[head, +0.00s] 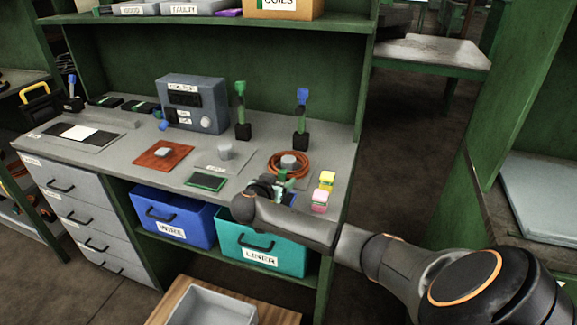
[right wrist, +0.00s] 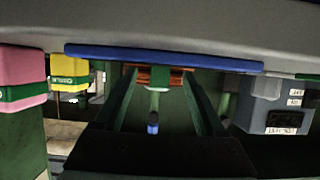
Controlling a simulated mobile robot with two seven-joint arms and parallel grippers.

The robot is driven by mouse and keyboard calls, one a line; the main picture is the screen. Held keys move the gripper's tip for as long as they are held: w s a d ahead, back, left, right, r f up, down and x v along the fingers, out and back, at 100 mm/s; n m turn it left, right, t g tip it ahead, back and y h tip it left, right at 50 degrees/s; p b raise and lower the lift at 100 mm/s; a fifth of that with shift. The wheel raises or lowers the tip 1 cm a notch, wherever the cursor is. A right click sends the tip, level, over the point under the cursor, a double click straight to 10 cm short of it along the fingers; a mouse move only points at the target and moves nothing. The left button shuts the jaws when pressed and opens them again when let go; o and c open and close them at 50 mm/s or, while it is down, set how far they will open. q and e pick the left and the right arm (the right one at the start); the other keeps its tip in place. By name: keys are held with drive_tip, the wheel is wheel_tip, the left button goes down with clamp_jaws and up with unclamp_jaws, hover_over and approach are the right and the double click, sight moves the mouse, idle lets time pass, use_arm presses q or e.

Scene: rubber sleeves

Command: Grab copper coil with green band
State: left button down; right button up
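A copper coil (head: 303,166) lies around a grey post on a plate near the right front of the bench. A green band (head: 281,174) shows on its near side. My right gripper (head: 272,184) is just in front of the coil, low over the bench edge. In the right wrist view its two fingers (right wrist: 160,90) stand apart, with the copper strands (right wrist: 134,77) beyond and between their tips. I cannot tell whether the fingers touch the coil. My left gripper is not in view.
A yellow block (head: 327,180) and a pink block (head: 320,200) stand right of the gripper. Black-based stands with green (head: 240,105) and blue (head: 302,97) tops, and a grey tester box (head: 190,104), are behind. A teal liner bin (head: 285,253) hangs below.

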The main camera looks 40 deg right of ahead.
drive_tip(key=shift+d, duration=0.1)
clamp_jaws()
idle(0.8)
drive_tip(key=shift+r, duration=0.15)
